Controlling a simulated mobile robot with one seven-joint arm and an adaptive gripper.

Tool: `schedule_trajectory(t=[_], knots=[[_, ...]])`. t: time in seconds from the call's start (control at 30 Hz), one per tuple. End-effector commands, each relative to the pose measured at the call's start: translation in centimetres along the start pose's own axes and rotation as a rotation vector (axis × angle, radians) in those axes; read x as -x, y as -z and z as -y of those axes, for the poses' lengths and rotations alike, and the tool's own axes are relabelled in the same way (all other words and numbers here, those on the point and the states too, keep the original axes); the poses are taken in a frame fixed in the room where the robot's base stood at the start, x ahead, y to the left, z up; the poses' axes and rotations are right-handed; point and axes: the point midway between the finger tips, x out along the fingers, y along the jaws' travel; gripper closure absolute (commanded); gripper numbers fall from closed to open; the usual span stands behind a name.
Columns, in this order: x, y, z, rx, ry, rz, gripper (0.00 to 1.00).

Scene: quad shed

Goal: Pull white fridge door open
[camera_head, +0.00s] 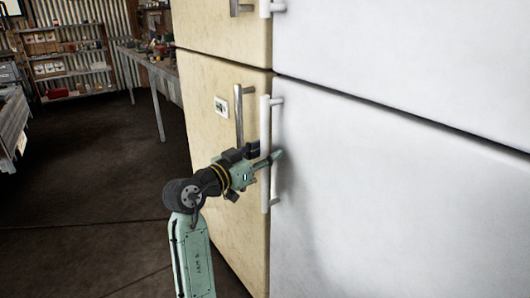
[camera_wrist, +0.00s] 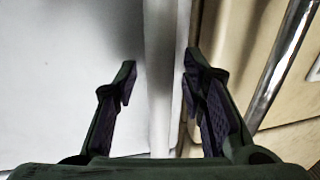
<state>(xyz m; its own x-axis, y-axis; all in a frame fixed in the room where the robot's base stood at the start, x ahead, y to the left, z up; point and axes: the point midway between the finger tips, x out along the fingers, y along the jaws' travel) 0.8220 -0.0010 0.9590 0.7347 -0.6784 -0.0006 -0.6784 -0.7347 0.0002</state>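The white fridge door (camera_head: 400,200) fills the right of the head view and is shut. Its upright white handle (camera_head: 265,118) is on the door's left edge. My gripper (camera_head: 272,158) is at about the middle of this handle. In the wrist view, the white handle (camera_wrist: 160,85) runs upright between the two fingers of my gripper (camera_wrist: 158,80). The fingers are spread, with a clear gap on the left of the handle. The right finger is close to the handle; I cannot tell whether it touches.
A cream fridge (camera_head: 225,165) with a metal handle (camera_head: 239,115) stands just left of the white one; that handle also shows in the wrist view (camera_wrist: 285,65). A workbench (camera_head: 150,65) and shelves (camera_head: 70,65) are at the back left. The dark floor (camera_head: 90,190) at left is clear.

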Motion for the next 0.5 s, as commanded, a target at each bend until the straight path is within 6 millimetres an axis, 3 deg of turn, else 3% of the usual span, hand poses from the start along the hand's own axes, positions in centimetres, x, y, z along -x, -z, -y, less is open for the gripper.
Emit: schedule_trajectory(t=[0.5], knots=[[0.04, 0.03, -0.01, 0.000, 0.000, 0.000, 0.97]])
